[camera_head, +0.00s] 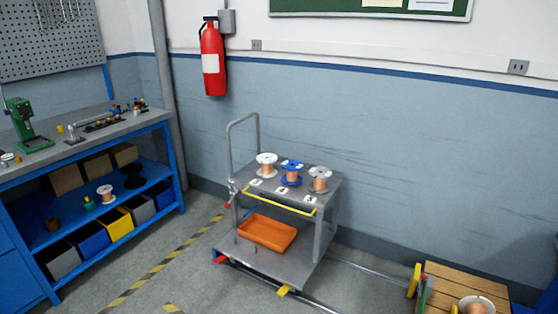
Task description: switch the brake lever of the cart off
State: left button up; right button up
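The grey cart (275,262) stands on the floor near the middle of the head view, apart from the wall. A small lever with a red end (228,205) sits at its left side, just below the top shelf. A red piece (220,260) and a yellow piece (283,291) stick out at the bottom shelf's near edge. I cannot tell for sure which of these is the brake lever, nor its setting. A yellow bar (280,202) runs along the cart's front. Neither of my grippers is in view.
Three spools (291,173) stand on the cart's top, and an orange bin (267,232) on its lower shelf. Floor rails (365,269) run beside it. A blue workbench (160,130) stands left and a wooden crate (457,282) at lower right. Floor left of the cart is clear.

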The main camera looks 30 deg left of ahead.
aim_at(227, 206)
jog(key=i+j+u, duration=0.45)
jog(key=i+j, duration=1.15)
jog(key=i, duration=0.05)
